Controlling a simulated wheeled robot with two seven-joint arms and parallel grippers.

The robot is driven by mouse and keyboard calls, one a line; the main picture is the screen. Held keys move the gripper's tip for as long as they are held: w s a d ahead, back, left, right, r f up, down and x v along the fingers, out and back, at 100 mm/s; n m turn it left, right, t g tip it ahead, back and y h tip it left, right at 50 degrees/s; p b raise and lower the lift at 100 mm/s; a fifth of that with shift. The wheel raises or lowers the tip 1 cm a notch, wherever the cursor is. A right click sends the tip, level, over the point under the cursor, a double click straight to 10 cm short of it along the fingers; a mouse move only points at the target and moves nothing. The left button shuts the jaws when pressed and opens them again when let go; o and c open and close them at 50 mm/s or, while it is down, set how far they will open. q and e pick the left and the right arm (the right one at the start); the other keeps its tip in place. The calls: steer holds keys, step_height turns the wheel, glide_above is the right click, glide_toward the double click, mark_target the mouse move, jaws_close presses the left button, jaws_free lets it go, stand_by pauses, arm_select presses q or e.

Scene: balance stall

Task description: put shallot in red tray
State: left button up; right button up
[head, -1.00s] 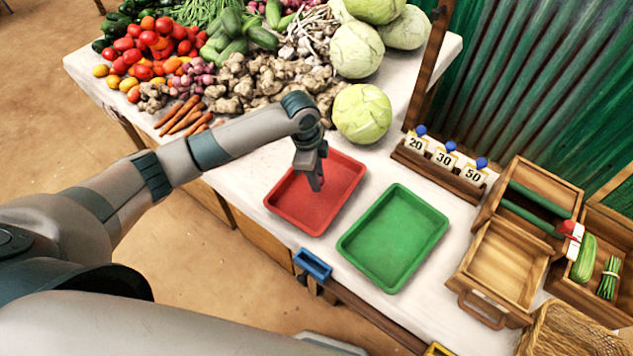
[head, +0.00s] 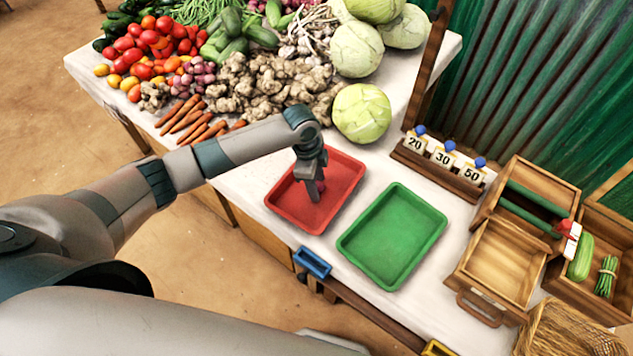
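The red tray (head: 277,207) lies on the white-topped table, left of the green tray. My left gripper (head: 315,194) points down over the red tray, its fingertips low inside the tray's outline. A small dark purplish-red thing, likely a shallot (head: 320,186), shows at the fingertips, mostly hidden by them. I cannot tell whether the fingers hold it or it rests on the tray floor. A pile of purple shallots (head: 196,78) lies among the vegetables at the back left. My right gripper is out of view.
The green tray (head: 394,236) is empty. Carrots (head: 190,119), ginger (head: 262,88) and a cabbage (head: 362,113) border the red tray's far side. A rack with number cards (head: 441,168) and wooden crates (head: 504,262) stand at the right. A small blue bin (head: 312,263) is at the front edge.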

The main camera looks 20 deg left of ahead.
arm_select(q)
steer(key=shift+r, duration=0.1)
step_height(320, 180, up, 12)
steer(key=a+b, duration=0.1)
steer(key=b, duration=0.1)
steer(key=shift+a, duration=0.4)
steer(key=shift+s, duration=0.15)
stand_by(0.7)
